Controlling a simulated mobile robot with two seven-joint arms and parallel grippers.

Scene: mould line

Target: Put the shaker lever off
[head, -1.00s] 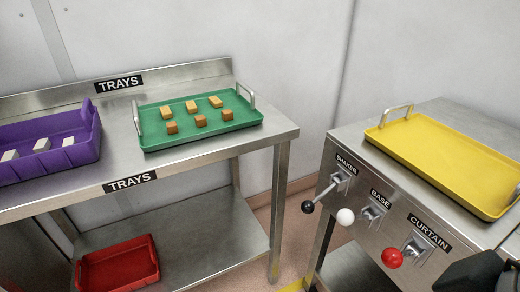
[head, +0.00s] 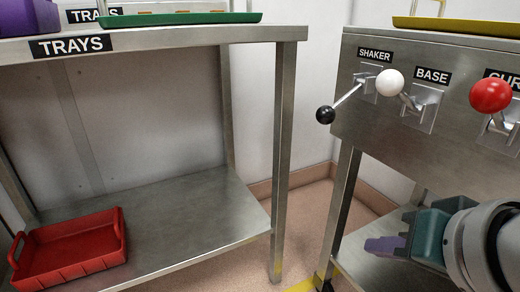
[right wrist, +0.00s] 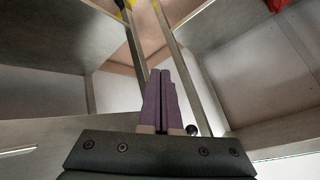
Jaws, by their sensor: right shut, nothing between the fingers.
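The shaker lever, with a black knob (head: 325,115) on a thin metal rod, sticks out down and to the left from its plate under the SHAKER label (head: 374,54). My right gripper (head: 384,246) is below and to the right of that knob in the head view, apart from it. Its purple fingers are shut and empty; they also show pressed together in the right wrist view (right wrist: 160,78). A small black ball (right wrist: 191,130), probably the shaker knob, shows beside the fingers there. My left gripper is not in view.
The base lever's white knob (head: 390,82) stands close right of the shaker lever. The curtain lever's red knob (head: 491,95) is further right. A yellow tray (head: 460,27) lies on top. A red tray (head: 70,246) sits on the lower shelf at left. A gap separates both benches.

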